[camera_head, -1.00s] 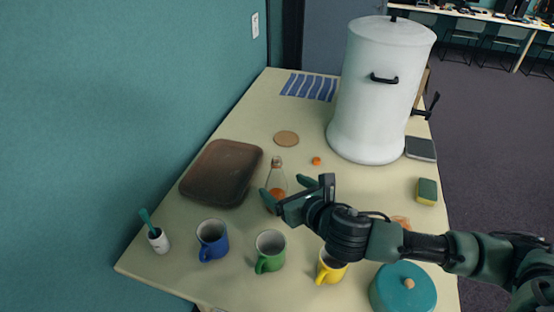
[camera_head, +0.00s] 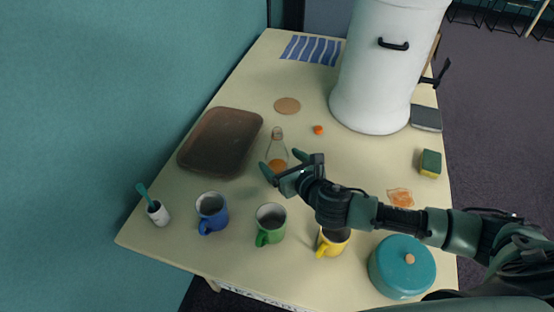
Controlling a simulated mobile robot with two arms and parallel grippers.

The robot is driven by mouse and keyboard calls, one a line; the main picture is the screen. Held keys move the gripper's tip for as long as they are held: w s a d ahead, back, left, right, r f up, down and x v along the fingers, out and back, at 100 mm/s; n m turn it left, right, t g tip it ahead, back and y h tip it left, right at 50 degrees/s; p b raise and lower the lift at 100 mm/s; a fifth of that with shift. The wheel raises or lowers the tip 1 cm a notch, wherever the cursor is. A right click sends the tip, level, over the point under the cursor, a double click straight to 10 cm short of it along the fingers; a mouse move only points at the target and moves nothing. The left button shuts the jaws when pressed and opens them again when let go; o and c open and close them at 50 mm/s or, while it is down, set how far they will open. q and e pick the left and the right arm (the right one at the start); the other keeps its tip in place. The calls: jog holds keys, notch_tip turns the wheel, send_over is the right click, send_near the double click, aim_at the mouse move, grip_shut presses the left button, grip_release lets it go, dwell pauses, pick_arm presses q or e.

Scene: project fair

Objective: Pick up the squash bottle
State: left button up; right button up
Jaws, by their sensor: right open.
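The squash bottle (camera_head: 277,148) is a clear bottle with a stopper and orange liquid in its lower part. It stands upright on the table (camera_head: 345,172), right of the brown tray. My right gripper (camera_head: 282,163) reaches in from the right with its green fingers apart. One finger is at the bottle's lower left and the other at its right. I cannot tell whether either finger touches the glass. My left gripper is not in view.
Blue (camera_head: 211,213), green (camera_head: 270,224) and yellow (camera_head: 331,242) mugs stand along the front. A brown tray (camera_head: 219,142) lies left, a large white urn (camera_head: 383,70) stands behind, and a teal pot (camera_head: 402,268) is front right.

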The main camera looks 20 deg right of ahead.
jog(key=p+x, duration=0.1)
jog(key=x, duration=0.4)
jog(key=shift+w+a+f, duration=0.1)
jog(key=shift+w, duration=0.25)
jog(key=c, duration=1.6)
jog(key=shift+r, duration=0.25)
